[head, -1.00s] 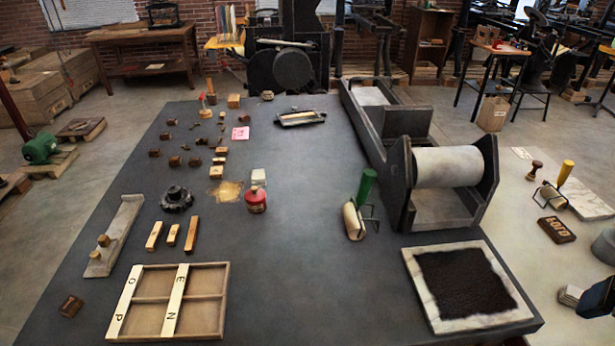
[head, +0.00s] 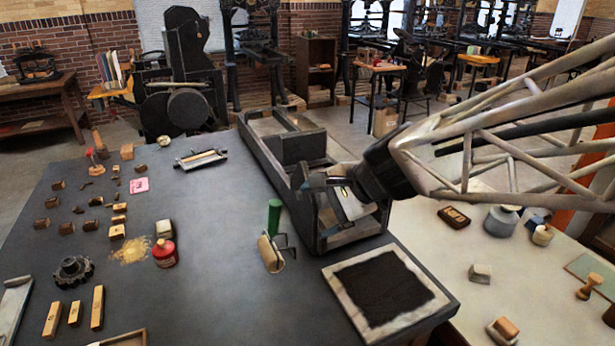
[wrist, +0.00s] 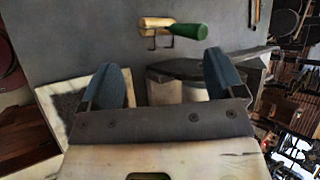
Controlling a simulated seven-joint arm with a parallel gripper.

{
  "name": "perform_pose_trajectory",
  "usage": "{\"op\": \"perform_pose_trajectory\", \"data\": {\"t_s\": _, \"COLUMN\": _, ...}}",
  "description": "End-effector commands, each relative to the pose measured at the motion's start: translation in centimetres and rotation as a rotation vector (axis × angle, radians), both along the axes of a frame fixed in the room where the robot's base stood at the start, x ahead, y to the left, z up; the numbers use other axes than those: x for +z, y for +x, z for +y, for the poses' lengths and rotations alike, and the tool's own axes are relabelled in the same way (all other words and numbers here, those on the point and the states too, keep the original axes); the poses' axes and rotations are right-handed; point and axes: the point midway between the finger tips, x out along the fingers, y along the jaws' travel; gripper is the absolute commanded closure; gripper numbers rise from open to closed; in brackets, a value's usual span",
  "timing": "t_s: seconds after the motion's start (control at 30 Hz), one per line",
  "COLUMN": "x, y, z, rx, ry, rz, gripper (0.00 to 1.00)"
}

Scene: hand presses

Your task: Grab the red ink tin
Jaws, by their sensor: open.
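The red ink tin (head: 165,254) stands upright on the dark table in the head view, left of the green-handled roller. A pale-topped jar (head: 165,229) stands just behind it. My gripper (head: 318,182) is above the press, well to the right of the tin and apart from it. In the wrist view, the two blue fingers of my gripper (wrist: 163,82) are spread open with nothing held between them. I cannot make out the tin in the wrist view.
The green-handled roller (head: 272,240) lies between the tin and the press (head: 318,215). It also shows in the wrist view (wrist: 180,30). An ink slab (head: 385,290) sits at the front right. Wooden blocks (head: 75,312) and a dark gear-like piece (head: 73,270) lie left of the tin.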

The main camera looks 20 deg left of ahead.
Motion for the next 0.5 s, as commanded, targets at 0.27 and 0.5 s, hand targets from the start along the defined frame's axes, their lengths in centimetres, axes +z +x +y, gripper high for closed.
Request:
{"op": "perform_pose_trajectory", "data": {"t_s": 0.27, "x": -3.8, "y": 0.8, "z": 9.5, "rx": -0.08, "ry": 0.109, "rz": 0.235, "gripper": 0.12}}
{"op": "perform_pose_trajectory", "data": {"t_s": 0.5, "x": -7.5, "y": 0.6, "z": 17.3, "rx": -0.164, "ry": 0.175, "rz": 0.437, "gripper": 0.12}}
